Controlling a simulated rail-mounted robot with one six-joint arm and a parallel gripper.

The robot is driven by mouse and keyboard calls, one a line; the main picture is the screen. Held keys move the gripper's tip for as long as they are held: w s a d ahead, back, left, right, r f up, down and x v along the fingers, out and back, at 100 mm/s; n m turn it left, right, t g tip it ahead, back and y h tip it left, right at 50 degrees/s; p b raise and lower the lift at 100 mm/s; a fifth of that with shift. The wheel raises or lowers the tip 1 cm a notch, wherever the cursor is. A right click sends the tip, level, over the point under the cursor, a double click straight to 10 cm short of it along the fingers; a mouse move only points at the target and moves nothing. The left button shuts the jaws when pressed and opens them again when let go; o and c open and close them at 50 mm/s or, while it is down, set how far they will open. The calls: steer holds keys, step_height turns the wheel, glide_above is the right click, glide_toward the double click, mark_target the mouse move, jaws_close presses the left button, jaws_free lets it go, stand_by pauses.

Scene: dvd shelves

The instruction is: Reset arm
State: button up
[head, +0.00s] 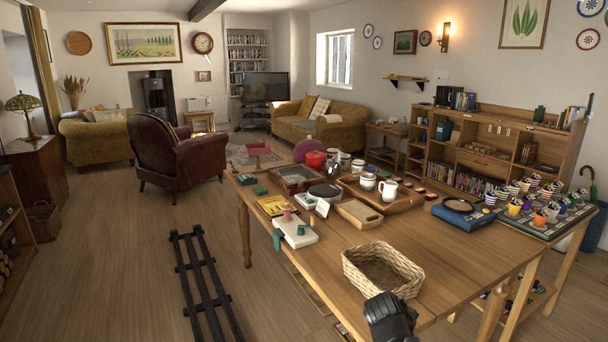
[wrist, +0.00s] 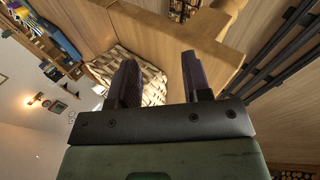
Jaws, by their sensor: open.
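My gripper (wrist: 160,60) shows in the wrist view as two dark fingers standing apart, with nothing seen between them. It is open. In the head view, a dark part of my arm (head: 389,318) shows at the bottom, over the near edge of the wooden table (head: 450,262). It lies just in front of the wicker basket there, and the fingers cannot be made out. In the wrist view the basket shows beyond the left finger, and the view is strongly tilted.
The wicker basket (head: 353,277) stands near the table's front edge. Trays, white crockery (head: 389,190) and small boxes fill the table's far part; several potted items (head: 515,208) stand at its right. Bare tabletop lies right of the basket. Dark rails (head: 205,290) run along the floor at left.

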steer(key=s+a+f+m+g+y, duration=0.2)
steer(key=s+a+m+g+y, duration=0.1)
steer(key=s+m, duration=0.15)
steer(key=s+a+f+m+g+y, duration=0.2)
steer(key=s+a+m+y, duration=0.15)
steer(key=s, duration=0.25)
step_height(320, 180, down, 12)
steer(key=h+b, duration=0.1)
steer(key=b, duration=1.1)
step_height(320, 180, up, 28)
steer(key=p, duration=2.7)
steer(key=shift+w+f, duration=0.2)
steer(key=shift+d, duration=0.1)
